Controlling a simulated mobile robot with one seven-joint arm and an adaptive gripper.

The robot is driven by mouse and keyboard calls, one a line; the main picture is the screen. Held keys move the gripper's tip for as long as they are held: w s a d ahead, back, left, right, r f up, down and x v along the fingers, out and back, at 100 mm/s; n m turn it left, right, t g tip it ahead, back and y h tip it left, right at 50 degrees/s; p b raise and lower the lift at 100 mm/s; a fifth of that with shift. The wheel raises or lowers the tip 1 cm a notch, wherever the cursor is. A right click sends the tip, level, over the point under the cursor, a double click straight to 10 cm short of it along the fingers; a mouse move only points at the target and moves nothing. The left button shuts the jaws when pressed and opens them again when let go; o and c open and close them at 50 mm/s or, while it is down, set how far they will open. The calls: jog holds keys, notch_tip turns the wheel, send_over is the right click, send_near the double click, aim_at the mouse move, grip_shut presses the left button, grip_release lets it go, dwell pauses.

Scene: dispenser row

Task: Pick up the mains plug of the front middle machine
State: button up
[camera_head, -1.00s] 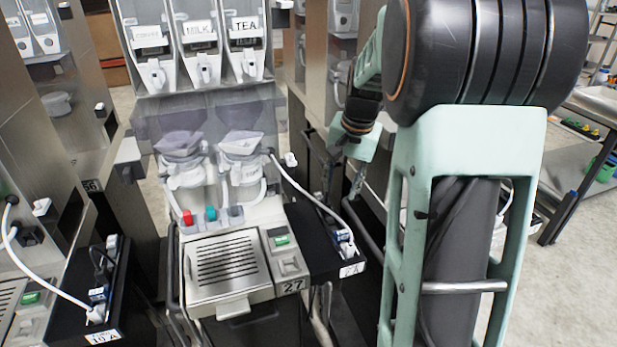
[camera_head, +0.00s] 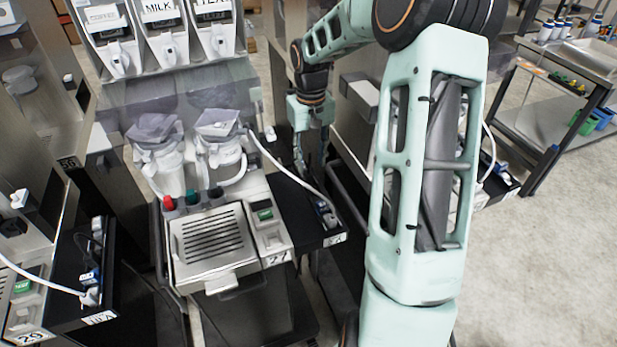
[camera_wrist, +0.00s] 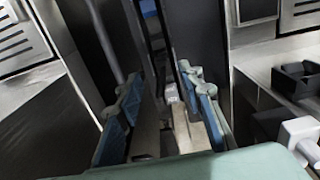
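The front middle machine (camera_head: 215,245) has a grey drip grille and several canisters above.
My arm crosses the right of the head view. A metal bench (camera_head: 560,110) with bottles and coloured items stands back right. Open floor (camera_head: 540,260) lies to the right.

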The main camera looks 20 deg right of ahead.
aim_at(309, 173)
jog(key=shift+a+f+p, duration=0.2)
jog(key=shift+f+p, duration=0.3)
jog(key=shift+f, duration=2.1)
grip_shut()
